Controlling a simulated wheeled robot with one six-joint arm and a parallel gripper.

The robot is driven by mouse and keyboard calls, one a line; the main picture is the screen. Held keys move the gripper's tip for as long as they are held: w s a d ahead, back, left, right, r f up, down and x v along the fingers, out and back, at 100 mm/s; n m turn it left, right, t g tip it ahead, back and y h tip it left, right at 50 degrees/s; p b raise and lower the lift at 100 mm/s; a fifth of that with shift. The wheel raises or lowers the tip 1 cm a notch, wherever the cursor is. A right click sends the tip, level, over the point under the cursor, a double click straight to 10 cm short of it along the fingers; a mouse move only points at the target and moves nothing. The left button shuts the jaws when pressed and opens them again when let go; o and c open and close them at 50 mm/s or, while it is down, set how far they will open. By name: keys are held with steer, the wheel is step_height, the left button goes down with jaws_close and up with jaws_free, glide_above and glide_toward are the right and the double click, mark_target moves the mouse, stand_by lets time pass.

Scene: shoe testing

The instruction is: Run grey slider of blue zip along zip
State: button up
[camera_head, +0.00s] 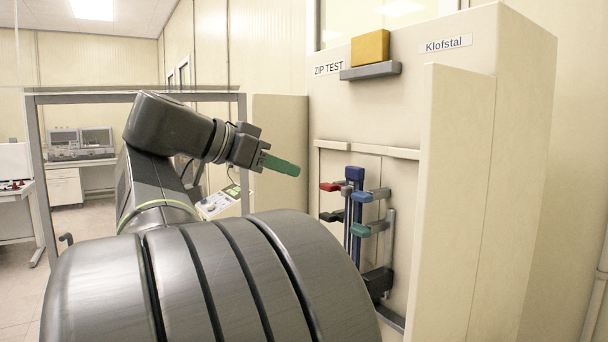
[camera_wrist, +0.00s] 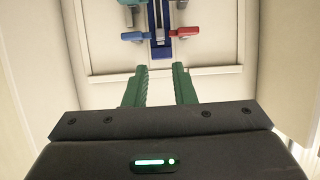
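The blue zip (camera_head: 348,222) stands upright on the front of the test cabinet, with a blue block at its top. In the wrist view the picture is turned over, and the zip (camera_wrist: 161,50) shows at the top centre. A small light-grey piece, perhaps the grey slider (camera_wrist: 158,31), shows on it between the blue and red clamps; I cannot make out the slider in the head view. My gripper (camera_head: 284,165) is in the air left of the zip, apart from it. Its green fingers (camera_wrist: 160,68) are spread, with nothing between them.
A red clamp (camera_head: 330,187), a blue-grey clamp (camera_head: 371,195) and a green clamp (camera_head: 370,229) flank the zip. A cabinet panel (camera_head: 455,200) juts out on the right. A yellow block (camera_head: 370,47) sits on a grey shelf (camera_head: 370,71) above. The space between gripper and zip is clear.

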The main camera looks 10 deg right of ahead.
mark_target(342, 189)
steer(key=p+x, duration=0.3)
steer(key=x, duration=1)
steer(key=shift+w+d+f, duration=0.1)
steer(key=shift+w+d, duration=0.05)
steer(key=shift+d, duration=0.15)
jaws_close()
